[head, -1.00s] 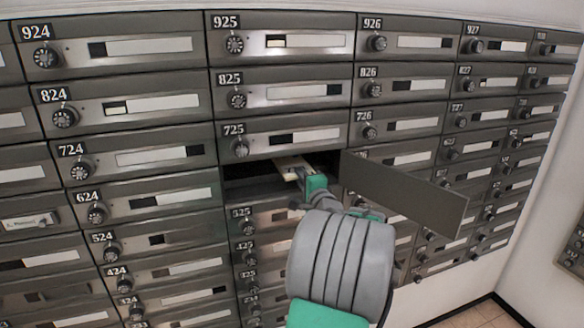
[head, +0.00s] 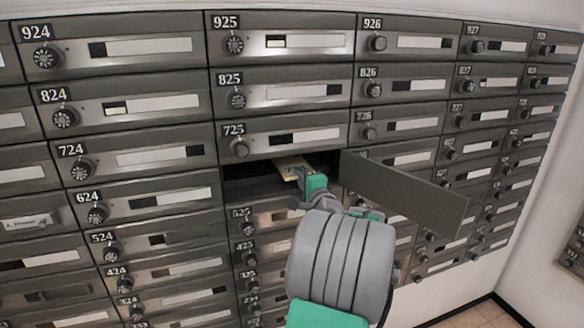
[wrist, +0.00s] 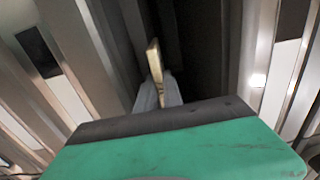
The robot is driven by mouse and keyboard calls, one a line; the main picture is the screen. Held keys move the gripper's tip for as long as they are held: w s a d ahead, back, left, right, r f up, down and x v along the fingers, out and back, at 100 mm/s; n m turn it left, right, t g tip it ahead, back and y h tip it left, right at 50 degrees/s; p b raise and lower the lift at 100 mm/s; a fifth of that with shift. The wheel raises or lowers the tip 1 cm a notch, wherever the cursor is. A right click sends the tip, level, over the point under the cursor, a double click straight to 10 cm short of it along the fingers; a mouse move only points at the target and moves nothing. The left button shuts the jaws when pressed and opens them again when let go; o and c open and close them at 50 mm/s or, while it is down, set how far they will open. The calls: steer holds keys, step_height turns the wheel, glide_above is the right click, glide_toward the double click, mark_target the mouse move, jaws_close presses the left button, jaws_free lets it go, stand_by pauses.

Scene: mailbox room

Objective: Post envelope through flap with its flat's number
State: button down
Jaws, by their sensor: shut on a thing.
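My gripper (head: 302,178) is shut on a pale yellowish envelope (head: 291,166), which reaches into an open compartment (head: 236,185) below box 725. The open compartment's door (head: 404,190) stands swung out to the right. In the wrist view the envelope (wrist: 154,62) shows edge-on, pointing into the dark opening (wrist: 210,50), with my gripper (wrist: 160,96) mostly behind the green housing. The number on the envelope is too small to read. The number of the open compartment is not visible; it sits between 725 and 525.
Rows of grey mailboxes with number plates, dials and slots surround the opening, among them box 725 (head: 290,138) just above and box 624 (head: 148,198) to the left. The open door juts out close to the right of my arm. A white wall (head: 556,180) stands at the right.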

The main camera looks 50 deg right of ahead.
steer(key=shift+r, duration=0.25)
steer(key=b+v, duration=0.4)
steer(key=v, duration=1.5)
steer(key=shift+b, duration=0.4)
